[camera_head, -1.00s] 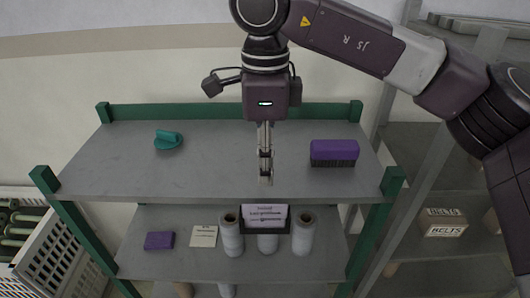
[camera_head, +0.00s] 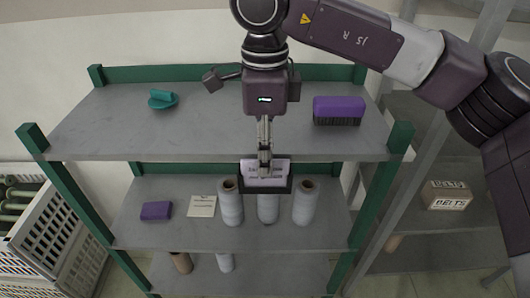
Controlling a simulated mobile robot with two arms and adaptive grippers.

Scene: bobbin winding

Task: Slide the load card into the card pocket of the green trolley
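The load card (camera_head: 265,171), pale with dark printed lines, stands in the dark card pocket (camera_head: 266,187) at the front of the green trolley's top shelf (camera_head: 100,140). Its lower edge is hidden by the pocket, and its upper part shows above the rim. My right gripper (camera_head: 265,158) points down from above. Its fingertips overlap the card's upper middle in the picture; I cannot tell whether they touch it. The fingers are seen nearly edge-on, so their opening does not show. My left gripper is not in view.
A purple brush (camera_head: 338,110) and a teal object (camera_head: 162,98) are on the top shelf. Below are a purple block (camera_head: 156,210), a pale paper (camera_head: 202,206) and three grey bobbins (camera_head: 230,206). A white crate (camera_head: 50,235) stands left, and a belts box (camera_head: 446,195) sits on the right rack.

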